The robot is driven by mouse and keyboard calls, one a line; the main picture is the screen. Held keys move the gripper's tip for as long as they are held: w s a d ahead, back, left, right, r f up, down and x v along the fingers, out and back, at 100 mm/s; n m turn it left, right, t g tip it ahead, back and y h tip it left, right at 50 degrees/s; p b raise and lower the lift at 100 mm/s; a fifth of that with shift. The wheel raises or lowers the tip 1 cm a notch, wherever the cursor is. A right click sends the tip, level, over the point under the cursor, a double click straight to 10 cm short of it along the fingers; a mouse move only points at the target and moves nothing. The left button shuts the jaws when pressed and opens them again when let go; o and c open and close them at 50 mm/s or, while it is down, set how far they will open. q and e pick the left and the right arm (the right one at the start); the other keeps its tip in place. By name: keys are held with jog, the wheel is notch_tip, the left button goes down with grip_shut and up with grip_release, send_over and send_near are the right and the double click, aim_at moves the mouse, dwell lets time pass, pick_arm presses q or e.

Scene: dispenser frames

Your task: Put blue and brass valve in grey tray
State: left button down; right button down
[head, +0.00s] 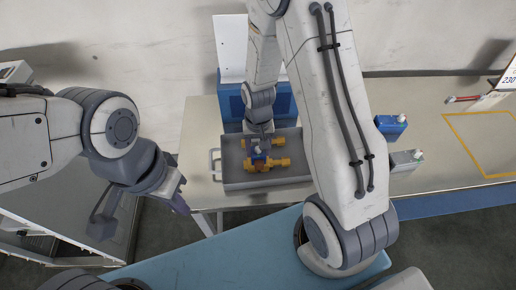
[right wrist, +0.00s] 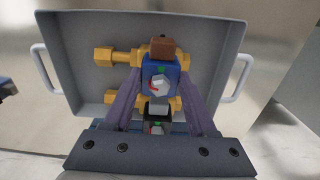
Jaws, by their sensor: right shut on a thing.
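The grey tray (head: 235,162) stands on the table with its handle at the left; its floor and walls also fill much of the right wrist view (right wrist: 85,35). My right gripper (right wrist: 160,105) reaches down over the tray and is shut on the blue and brass valve (right wrist: 158,76). The valve also shows in the head view (head: 258,154), within the tray's outline. Brass ends stick out to the left in the right wrist view; whether all belong to the held valve is unclear. I cannot tell whether it touches the tray floor. My left gripper (head: 180,204) hangs left of the table, its jaws unclear.
A blue-topped part (head: 390,126) and a grey part (head: 405,159) stand right of my right arm. A red-handled item (head: 462,98) lies further right, near a yellow outlined area (head: 485,140). A blue bin (head: 232,103) with a white panel stands behind the tray.

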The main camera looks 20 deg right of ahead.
jog(key=shift+f, duration=0.2)
jog(key=shift+c, duration=1)
grip_release()
jog(key=shift+r, duration=0.15)
